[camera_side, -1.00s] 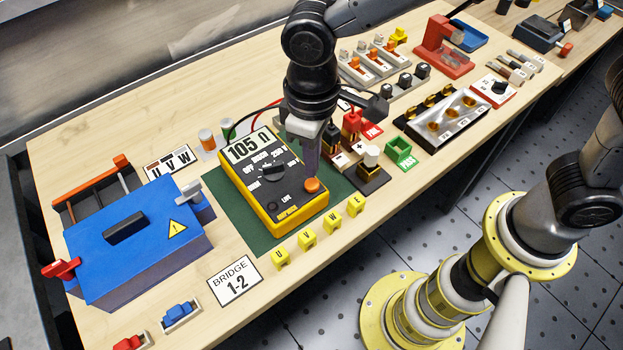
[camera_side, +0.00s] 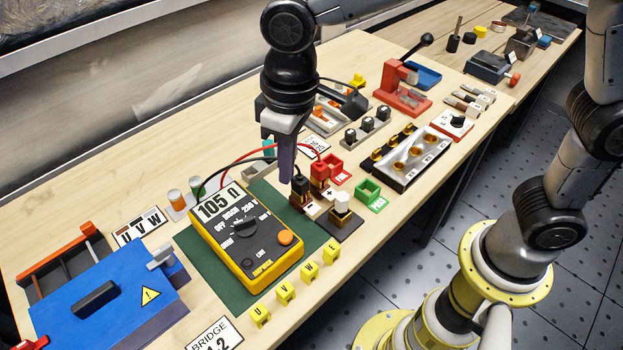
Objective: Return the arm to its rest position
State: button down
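My gripper (camera_side: 287,172) points down above the bench, raised near the back right corner of the yellow multimeter (camera_side: 262,273). It appears in front of the red and black leads, and nothing is visibly held at its tip. The fingers line up in this view, so their gap is hidden. The multimeter lies on a green mat (camera_side: 232,297) and reads 105 Ω. Its orange button (camera_side: 285,237) is uncovered. My arm comes down from the top of the picture.
A blue box (camera_side: 115,300) is at the left. Yellow U, V, W, E markers (camera_side: 285,292) line the front.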

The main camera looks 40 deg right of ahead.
jog(key=s+d+r+m+t, duration=0.2)
jog(key=d+r, duration=0.2)
jog(key=d, duration=0.4)
jog(key=s+d+r+m+t, duration=0.1)
jog(key=s+d+r+m, duration=0.15)
jog(key=d+r, duration=0.4)
jog(key=s+d+f+t, duration=0.1)
jog(key=s+d+f, duration=0.5)
jog(key=s+d, duration=0.3)
jog(key=s, duration=0.2)
jog(key=shift+s+f+t+h, duration=0.2)
jog(key=shift+s+t+h, duration=0.1)
jog(key=shift+t, duration=0.1)
